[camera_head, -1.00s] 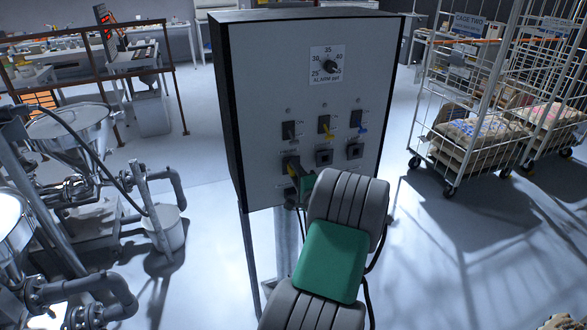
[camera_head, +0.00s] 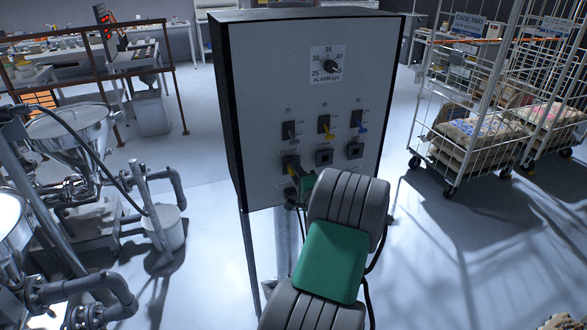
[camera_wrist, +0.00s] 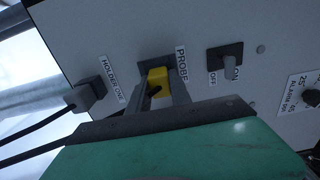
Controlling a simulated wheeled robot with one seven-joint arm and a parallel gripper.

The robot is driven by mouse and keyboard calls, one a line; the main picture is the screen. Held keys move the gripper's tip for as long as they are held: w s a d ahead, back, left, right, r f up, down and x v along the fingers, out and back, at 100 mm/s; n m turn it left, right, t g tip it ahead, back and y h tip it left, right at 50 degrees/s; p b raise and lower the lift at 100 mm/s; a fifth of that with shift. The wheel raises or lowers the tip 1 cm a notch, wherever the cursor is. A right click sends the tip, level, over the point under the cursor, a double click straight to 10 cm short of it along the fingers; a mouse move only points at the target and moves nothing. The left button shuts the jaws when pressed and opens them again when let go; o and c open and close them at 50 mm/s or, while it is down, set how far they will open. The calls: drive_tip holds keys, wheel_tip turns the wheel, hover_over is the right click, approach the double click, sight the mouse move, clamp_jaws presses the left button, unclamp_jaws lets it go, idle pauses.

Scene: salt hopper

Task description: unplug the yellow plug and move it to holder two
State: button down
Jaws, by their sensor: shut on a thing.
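The yellow plug (camera_wrist: 158,80) sits at the socket marked PROBE on the grey panel in the wrist view. In the head view only a little of the yellow plug (camera_head: 292,169) shows at the lower left socket. My gripper (camera_wrist: 161,88) is shut on the plug, a finger on each side of it. In the head view my gripper (camera_head: 296,174) reaches the panel from the lower right. I cannot tell whether the plug is fully seated. A label HOLDER ONE stands beside a dark plug with a cable (camera_wrist: 86,95). I cannot make out a holder two label; my gripper hides part of the lower panel.
The control box (camera_head: 262,80) carries an alarm dial (camera_head: 330,66) and several switches. Two more sockets, a middle one (camera_head: 323,157) and a right one (camera_head: 354,151), sit beside my gripper. Cables hang below. Wire cages (camera_head: 470,110) stand at right, pipework (camera_head: 90,190) at left.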

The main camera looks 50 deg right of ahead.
drive_tip(key=shift+s+a, duration=0.1)
drive_tip(key=shift+s, duration=0.15)
drive_tip(key=shift+b+v, duration=0.75)
drive_tip(key=shift+v, duration=1.7)
